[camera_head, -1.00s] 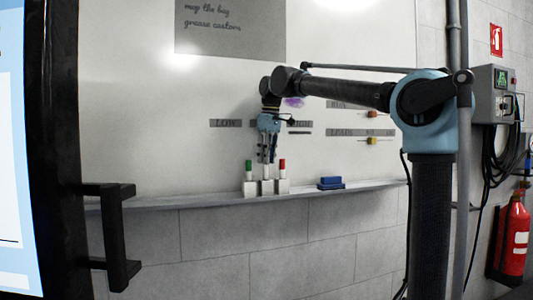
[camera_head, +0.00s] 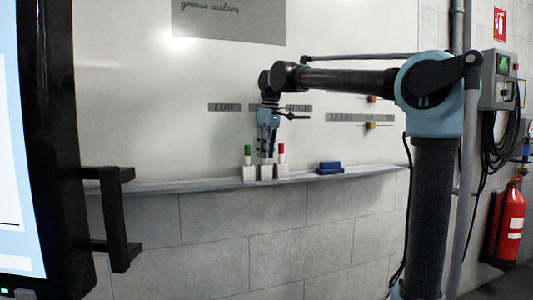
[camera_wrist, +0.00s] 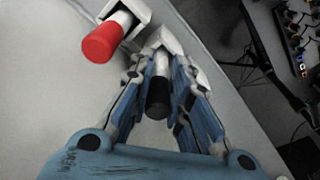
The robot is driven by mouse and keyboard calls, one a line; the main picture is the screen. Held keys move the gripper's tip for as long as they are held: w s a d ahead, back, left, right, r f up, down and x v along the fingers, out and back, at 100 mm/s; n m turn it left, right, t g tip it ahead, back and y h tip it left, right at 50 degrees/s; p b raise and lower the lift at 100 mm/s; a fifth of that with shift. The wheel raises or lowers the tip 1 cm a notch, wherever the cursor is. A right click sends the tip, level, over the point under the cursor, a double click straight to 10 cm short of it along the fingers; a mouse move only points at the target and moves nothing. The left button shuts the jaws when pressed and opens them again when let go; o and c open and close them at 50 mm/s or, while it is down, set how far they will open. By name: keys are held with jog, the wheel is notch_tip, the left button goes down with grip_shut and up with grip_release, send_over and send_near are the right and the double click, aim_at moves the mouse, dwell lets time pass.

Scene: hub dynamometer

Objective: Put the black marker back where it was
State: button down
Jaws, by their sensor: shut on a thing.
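The black marker (camera_wrist: 157,98) is between the fingers of my gripper (camera_wrist: 163,82) in the wrist view, its black end toward me. Its pale far end meets a white holder block (camera_wrist: 160,40); I cannot tell how deep it sits. In the head view my gripper (camera_head: 266,156) points down, shut on the marker, just above the middle holder block (camera_head: 266,172). The fingers hide most of the marker there. A red marker (camera_head: 281,151) stands in the right block, also seen in the wrist view (camera_wrist: 102,43). A green marker (camera_head: 247,152) stands in the left block.
The blocks stand on a narrow ledge (camera_head: 210,183) below the whiteboard (camera_head: 130,90). A blue eraser (camera_head: 329,167) lies right of them on the ledge. A dark-framed panel with a handle (camera_head: 115,220) fills the left foreground. A fire extinguisher (camera_head: 508,220) hangs at right.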

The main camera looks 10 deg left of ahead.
jog(key=shift+f, duration=0.5)
jog(key=c, duration=1.4)
grip_release()
jog(key=shift+c, duration=0.2)
jog(key=shift+r, duration=0.1)
notch_tip(320, 180, up, 12)
jog(key=d, duration=0.1)
jog(key=s+d+f+m, duration=0.1)
jog(key=d+f+m, duration=0.1)
jog(key=d+f, duration=0.4)
jog(key=s+d+f+m, duration=0.1)
jog(key=d+f+m, duration=0.15)
jog(key=d, duration=0.65)
jog(key=s+d+f+m, duration=0.2)
jog(key=s+d+f, duration=0.5)
jog(key=f, duration=0.6)
jog(key=s+d+f+m+t, duration=0.1)
jog(key=s+d+f+m, duration=0.2)
jog(key=s+d+f, duration=0.4)
jog(key=s+d+f+m+h, duration=0.1)
jog(key=s+d+f+m, duration=0.2)
jog(key=f, duration=1.8)
jog(key=s+d, duration=0.4)
jog(key=d, duration=0.3)
jog(key=shift+s+d+t, duration=0.15)
jog(key=shift+t, duration=0.15)
